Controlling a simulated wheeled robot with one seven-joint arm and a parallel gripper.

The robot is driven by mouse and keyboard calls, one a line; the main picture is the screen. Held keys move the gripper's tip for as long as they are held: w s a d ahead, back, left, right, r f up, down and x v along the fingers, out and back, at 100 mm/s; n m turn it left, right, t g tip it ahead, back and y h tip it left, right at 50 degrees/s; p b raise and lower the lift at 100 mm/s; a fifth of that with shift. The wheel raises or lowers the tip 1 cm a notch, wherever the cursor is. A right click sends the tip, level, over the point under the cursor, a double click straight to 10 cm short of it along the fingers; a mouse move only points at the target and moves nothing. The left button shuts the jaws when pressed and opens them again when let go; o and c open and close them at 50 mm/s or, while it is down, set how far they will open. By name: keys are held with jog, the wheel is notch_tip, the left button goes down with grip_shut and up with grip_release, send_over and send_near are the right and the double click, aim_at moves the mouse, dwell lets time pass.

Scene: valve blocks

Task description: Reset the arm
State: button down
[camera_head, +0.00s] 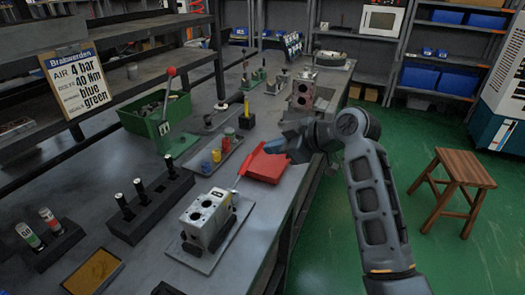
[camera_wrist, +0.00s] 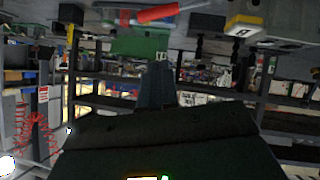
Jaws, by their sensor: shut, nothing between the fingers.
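My gripper (camera_head: 273,147) is at the end of my raised arm, above the workbench near the red cloth-like item (camera_head: 265,166). It points left, and its fingers are shut with nothing held. In the wrist view the closed dark gripper (camera_wrist: 157,85) sticks up in the middle, with the shelves and room beyond it. A light grey valve block (camera_head: 207,217) with round holes sits on a grey plate at the front of the bench, apart from my gripper. A second, reddish-grey block (camera_head: 302,92) stands farther back.
A green bin (camera_head: 142,122) and a red-knobbed lever (camera_head: 171,72) stand on the left of the bench. Black racks (camera_head: 150,205) hold upright tools and bottles. A sign (camera_head: 78,82) leans on the shelf. A wooden stool (camera_head: 453,175) stands on open green floor at right.

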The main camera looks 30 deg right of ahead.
jog(key=s+a+f+m+t+h, duration=0.1)
jog(key=s+a+f+m+h, duration=0.2)
jog(key=s+f, duration=0.65)
jog(key=s+a+f+m+t+h, duration=0.15)
jog(key=s+f+m, duration=0.3)
jog(key=s, duration=0.95)
jog(key=s+a+r+t, duration=0.1)
jog(key=s+r, duration=0.4)
jog(key=s, duration=0.7)
jog(key=s+a+r+m, duration=0.1)
jog(key=s+a+r, duration=0.2)
jog(key=s, duration=0.9)
jog(key=shift+r+t, duration=0.35)
jog(key=shift+r, duration=0.85)
jog(key=shift+m+h, duration=0.25)
dwell(1.8)
